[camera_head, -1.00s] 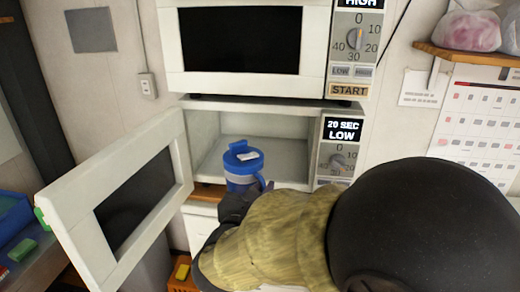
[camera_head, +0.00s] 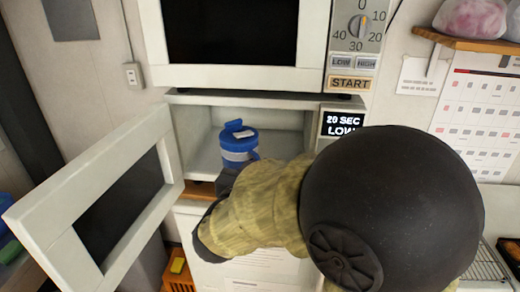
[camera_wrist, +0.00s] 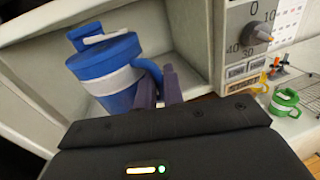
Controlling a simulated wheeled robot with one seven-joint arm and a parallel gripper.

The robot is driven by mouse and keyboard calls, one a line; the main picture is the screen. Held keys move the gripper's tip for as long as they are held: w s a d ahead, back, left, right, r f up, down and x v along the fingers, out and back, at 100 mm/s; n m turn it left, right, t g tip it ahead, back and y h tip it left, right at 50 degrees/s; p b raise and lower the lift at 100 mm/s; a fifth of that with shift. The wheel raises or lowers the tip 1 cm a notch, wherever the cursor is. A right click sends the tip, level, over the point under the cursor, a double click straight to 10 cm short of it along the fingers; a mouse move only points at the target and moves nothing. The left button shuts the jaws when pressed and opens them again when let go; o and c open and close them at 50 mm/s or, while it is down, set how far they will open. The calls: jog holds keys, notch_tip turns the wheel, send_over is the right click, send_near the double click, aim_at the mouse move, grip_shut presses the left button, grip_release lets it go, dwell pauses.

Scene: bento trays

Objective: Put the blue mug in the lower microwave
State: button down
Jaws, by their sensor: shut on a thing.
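The blue mug (camera_head: 238,143) has a blue lid, a pale band and a handle. It is at the mouth of the lower microwave (camera_head: 200,118), in front of its open cavity. The microwave door (camera_head: 172,165) stands open to the left. In the wrist view the mug (camera_wrist: 105,72) looks tilted, and my gripper (camera_wrist: 158,85) is shut on its handle. In the head view my arm hides the fingers. I cannot tell whether the mug's base touches the microwave floor.
The upper microwave (camera_head: 312,75) is shut, just above the cavity. A display panel (camera_head: 342,122) bounds the opening on the right. In the wrist view a green mug (camera_wrist: 285,102) stands on the counter at right. The cavity behind the blue mug looks empty.

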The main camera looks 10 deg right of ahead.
jog(key=w+d+f+p, duration=0.1)
jog(key=w+p, duration=0.1)
jog(key=w, duration=0.3)
jog(key=w+d+f+p, duration=0.1)
jog(key=w+d+p, duration=0.1)
jog(key=w, duration=0.4)
jog(key=w+d+f+p, duration=0.1)
jog(key=w+d+p, duration=0.1)
jog(key=w, duration=0.3)
jog(key=shift+w+f+p, duration=0.15)
jog(key=shift+w+p, duration=0.15)
jog(key=shift+p, duration=0.5)
notch_tip(320, 180, down, 2)
jog(key=shift+f+p, duration=0.1)
jog(key=shift+p, duration=0.6)
jog(key=shift+w+f+p, duration=0.2)
jog(key=shift+f+p, duration=0.4)
jog(key=shift+p, duration=0.1)
jog(key=shift+f, duration=0.1)
jog(key=shift+f+b, duration=0.2)
jog(key=shift+b, duration=0.1)
